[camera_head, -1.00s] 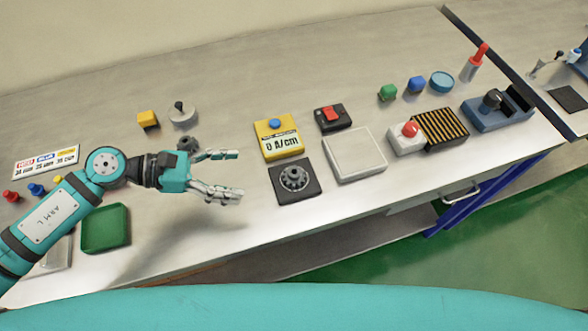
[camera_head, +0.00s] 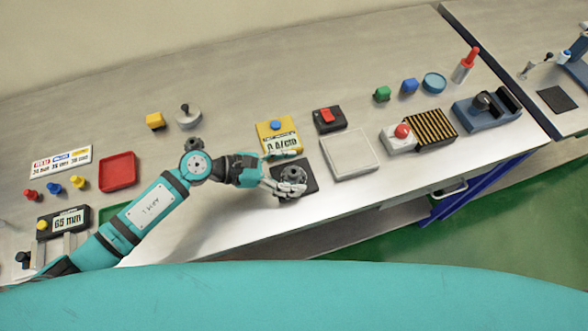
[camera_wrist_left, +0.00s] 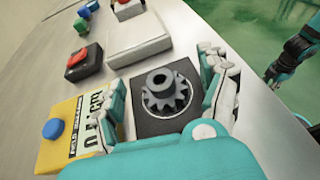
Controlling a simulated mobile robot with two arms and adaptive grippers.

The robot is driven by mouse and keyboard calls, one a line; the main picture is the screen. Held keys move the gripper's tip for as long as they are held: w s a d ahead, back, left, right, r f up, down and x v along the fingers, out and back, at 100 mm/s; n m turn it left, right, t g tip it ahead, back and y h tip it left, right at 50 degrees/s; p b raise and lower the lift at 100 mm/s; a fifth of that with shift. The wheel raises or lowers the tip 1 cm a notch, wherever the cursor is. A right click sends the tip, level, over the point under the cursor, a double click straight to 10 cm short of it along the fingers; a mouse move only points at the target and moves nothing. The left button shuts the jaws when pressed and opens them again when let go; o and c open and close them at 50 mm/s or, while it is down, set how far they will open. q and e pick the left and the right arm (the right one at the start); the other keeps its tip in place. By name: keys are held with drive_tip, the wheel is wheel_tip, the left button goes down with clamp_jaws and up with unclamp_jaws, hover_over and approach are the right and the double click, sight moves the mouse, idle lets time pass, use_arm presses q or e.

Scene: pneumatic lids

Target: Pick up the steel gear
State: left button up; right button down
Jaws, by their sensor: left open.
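The steel gear (camera_wrist_left: 165,92) is a dark grey toothed wheel with a raised hub. It sits on a black square pad (camera_head: 306,168). In the head view the gear (camera_head: 293,173) is partly covered by my left gripper (camera_head: 291,181), which reaches it from the left. In the left wrist view the open fingers of my left gripper (camera_wrist_left: 168,95) stand on either side of the gear, with small gaps visible. My right gripper is not in the head view; part of a teal and black arm (camera_wrist_left: 298,45) shows at the right of the wrist view.
A yellow meter (camera_head: 270,135) with a blue button stands just behind the pad. A white tray (camera_head: 350,153) lies to its right, and a black box (camera_head: 327,121) with a red switch is behind that. The table's front edge is close in front of the pad.

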use_arm(q)
drive_tip(key=shift+a, duration=0.1)
drive_tip(key=shift+c, duration=0.9)
clamp_jaws()
